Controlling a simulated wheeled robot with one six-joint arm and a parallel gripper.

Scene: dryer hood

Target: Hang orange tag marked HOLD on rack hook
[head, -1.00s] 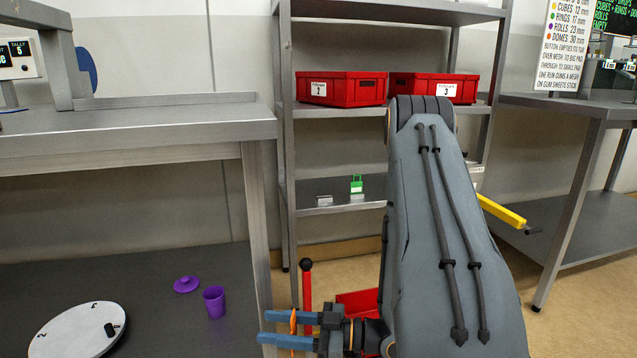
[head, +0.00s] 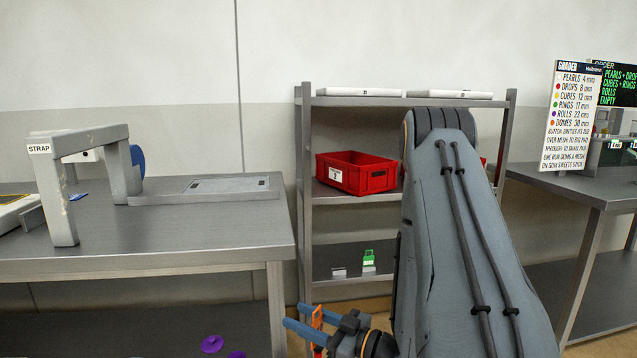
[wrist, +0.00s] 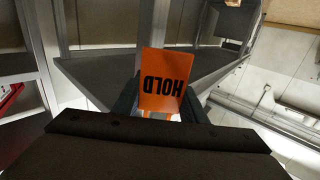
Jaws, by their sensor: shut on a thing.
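My gripper (head: 306,328) is low in the head view, beside the right front leg of the left bench. Its blue fingers are shut on the orange tag (head: 318,317), which shows edge-on there. In the wrist view the tag (wrist: 165,80) stands out between the fingers, and its black word HOLD reads upside down. The metal rack (head: 307,230) stands behind and to the right of the gripper. I cannot make out a hook on the rack; my arm covers its right part.
The rack holds a red bin (head: 357,174), a green padlock-shaped thing (head: 368,260) and flat white boxes on top. The left bench (head: 150,252) has a grey frame marked STRAP (head: 60,190). A purple lid (head: 212,343) lies on its lower shelf. Another bench (head: 590,194) stands at right.

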